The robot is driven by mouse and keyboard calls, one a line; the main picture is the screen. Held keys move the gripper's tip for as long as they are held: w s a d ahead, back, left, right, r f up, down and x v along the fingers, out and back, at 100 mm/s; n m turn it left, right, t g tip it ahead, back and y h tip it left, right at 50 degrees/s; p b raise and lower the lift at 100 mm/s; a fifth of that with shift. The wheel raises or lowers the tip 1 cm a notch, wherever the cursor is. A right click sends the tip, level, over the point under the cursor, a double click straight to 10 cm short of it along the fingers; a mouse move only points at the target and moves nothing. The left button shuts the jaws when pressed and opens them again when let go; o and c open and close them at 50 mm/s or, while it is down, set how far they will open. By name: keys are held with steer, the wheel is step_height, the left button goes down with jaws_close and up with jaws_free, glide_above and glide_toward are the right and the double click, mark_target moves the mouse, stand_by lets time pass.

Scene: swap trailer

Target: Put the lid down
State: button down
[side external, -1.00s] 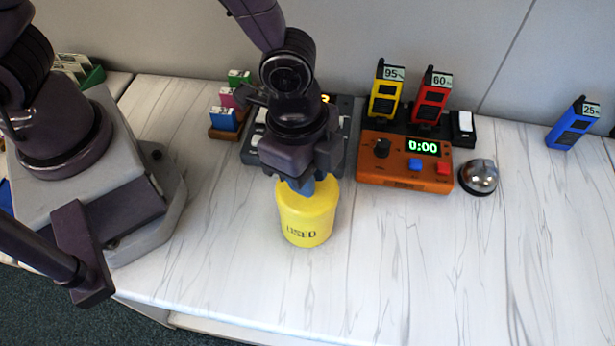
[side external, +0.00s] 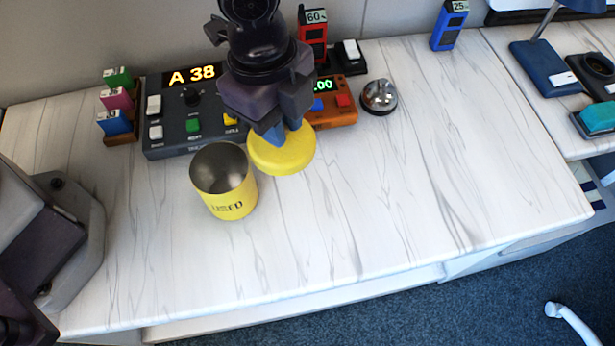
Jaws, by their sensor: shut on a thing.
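The yellow lid (side external: 284,154) is in my gripper (side external: 278,134), to the right of the yellow can marked USED. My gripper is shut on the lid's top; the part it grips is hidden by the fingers. I cannot tell whether the lid touches the table or hangs just above it. The can (side external: 231,205) stands upright and uncovered on the white marbled table (side external: 400,200), with its dark inside visible.
A grey console (side external: 180,145) reading A 38 stands behind the can. An orange timer box (side external: 345,112) and a silver bell (side external: 379,97) are behind and right of the lid. Small coloured cartons (side external: 115,100) stand at left. The table's front right is clear.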

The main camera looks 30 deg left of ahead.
mark_target(308, 135)
steer(key=w+d+f+m, duration=0.2)
steer(key=f, duration=0.1)
steer(key=shift+w+d+f, duration=0.15)
steer(key=shift+d+f, duration=0.1)
steer(key=shift+d, duration=0.05)
steer(key=shift+m, duration=0.3)
step_height(308, 135, down, 6)
steer(key=shift+w+d+r, duration=0.1)
steer(key=shift+r, duration=0.1)
steer(key=shift+f, duration=2.3)
steer(key=c, duration=1)
jaws_free()
steer(key=shift+f, duration=0.1)
steer(key=shift+c, duration=0.2)
steer(key=r, duration=0.4)
steer(key=a+r, duration=0.1)
steer(key=r, duration=0.7)
steer(key=shift+w+a+r, duration=0.1)
steer(key=shift+w+a, duration=0.1)
steer(key=shift+a, duration=0.05)
